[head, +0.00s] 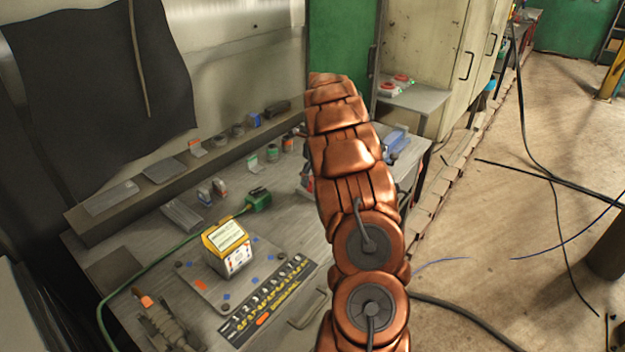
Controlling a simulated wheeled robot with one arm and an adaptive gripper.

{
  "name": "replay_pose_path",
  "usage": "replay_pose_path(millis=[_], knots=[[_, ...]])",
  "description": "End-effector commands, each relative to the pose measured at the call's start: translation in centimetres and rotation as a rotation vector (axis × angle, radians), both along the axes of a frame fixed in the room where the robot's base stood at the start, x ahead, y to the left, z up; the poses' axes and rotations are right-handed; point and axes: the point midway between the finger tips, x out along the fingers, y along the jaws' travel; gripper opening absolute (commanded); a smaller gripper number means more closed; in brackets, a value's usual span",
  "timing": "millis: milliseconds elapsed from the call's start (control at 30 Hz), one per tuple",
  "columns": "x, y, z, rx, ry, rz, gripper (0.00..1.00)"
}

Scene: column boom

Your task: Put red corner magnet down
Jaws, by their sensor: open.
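My copper-coloured arm rises through the middle of the head view and reaches away over the right part of the workbench (160,237). Its far end is hidden behind its own links, so my gripper does not show. I cannot pick out a red corner magnet for certain. A small red patch shows just left of my arm, mostly covered by it. Two small red-and-white items (388,90) lie on a grey side table (418,100) behind the bench, too small to identify.
A yellow-and-white device (228,248) stands on a plate on the bench, with a green cable (150,266) running past it. Small cans and boxes line the back ledge. A dark strip of small parts (268,300) lies in front. Black cables cross the floor (500,220) at right.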

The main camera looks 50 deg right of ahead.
Motion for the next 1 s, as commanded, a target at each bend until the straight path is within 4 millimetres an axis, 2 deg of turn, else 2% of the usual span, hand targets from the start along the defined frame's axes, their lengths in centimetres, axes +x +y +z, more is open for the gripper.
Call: replay_pose_path(millis=[333,500,700,1000], knots=[[-0.6,-0.1,6.4,-0.005,-0.008,0.001,0.74],[-0.9,-0.1,8.7,-0.004,-0.005,0.000,0.74],[-1.1,-0.1,10.2,-0.002,-0.002,0.002,0.74],[-1.2,-0.1,10.8,-0.002,-0.002,0.002,0.74]])
